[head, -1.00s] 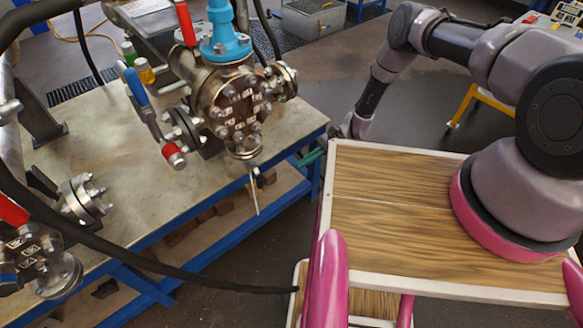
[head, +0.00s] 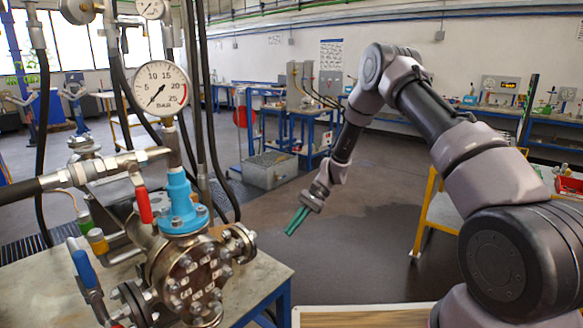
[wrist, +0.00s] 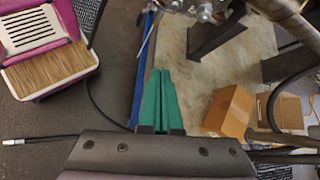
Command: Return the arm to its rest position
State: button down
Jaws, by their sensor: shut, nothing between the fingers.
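My gripper (head: 297,220) has green fingers and hangs at the end of my bent arm, to the right of the workbench and above open floor. Its two fingers lie together, shut and empty. In the wrist view my gripper (wrist: 160,85) points over the edge of the workbench, with nothing between the fingers. The flanged vessel (head: 195,280) with a blue neck stands on the workbench (head: 262,277) at the lower left of the head view, apart from my gripper.
A pressure gauge (head: 159,88), pipes and black hoses rise above the vessel. A cardboard box (wrist: 230,110) shows in the wrist view. A yellow trolley (head: 440,222) stands at right. A grey bin (head: 270,170) sits on the floor behind. The floor between is clear.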

jog(key=s+d+r+n+t+h, duration=0.15)
jog(key=d+r, duration=0.25)
jog(key=r, duration=0.6)
jog(key=s+d+r+t, duration=0.25)
jog(key=d+r, duration=0.25)
jog(key=r, duration=0.5)
jog(key=s+d+r+t+h, duration=0.15)
jog(key=d+r, duration=0.25)
jog(key=r, duration=0.6)
jog(key=s+d+r+t+h, duration=0.1)
jog(key=s+d+r+t, duration=0.1)
jog(key=s, duration=0.4)
jog(key=s+d+r+t+h, duration=0.1)
jog(key=s+d+r+t, duration=0.2)
jog(key=s+d+r, duration=0.2)
jog(key=s+d+r+t, duration=0.2)
jog(key=s+d+r, duration=0.2)
jog(key=s, duration=0.3)
jog(key=shift+s+d+r+h, duration=0.25)
jog(key=shift+r+h, duration=0.15)
jog(key=shift+n, duration=0.25)
dwell(2.5)
